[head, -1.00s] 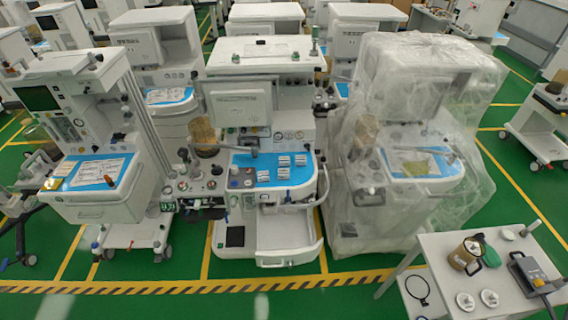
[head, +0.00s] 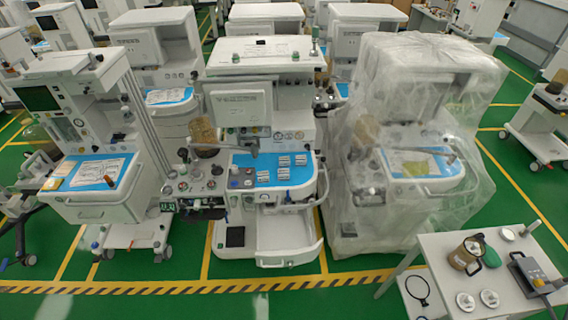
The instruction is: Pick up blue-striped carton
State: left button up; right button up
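Several small white cartons stand in two short rows on the blue top of the middle cart (head: 240,178). One is at the back left (head: 283,160) and another at the back right (head: 300,160). They are too small here to tell which one has blue stripes. Neither of my grippers can be made out in the head view, and nothing is seen touching the cartons.
A cart wrapped in clear plastic (head: 410,120) stands close on the right. Another cart (head: 95,210) stands on the left. Green floor in front is clear.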

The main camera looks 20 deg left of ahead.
pick_arm(q)
jog(key=o, duration=1.2)
jog(key=shift+a, duration=0.2)
jog(key=shift+o, duration=0.7)
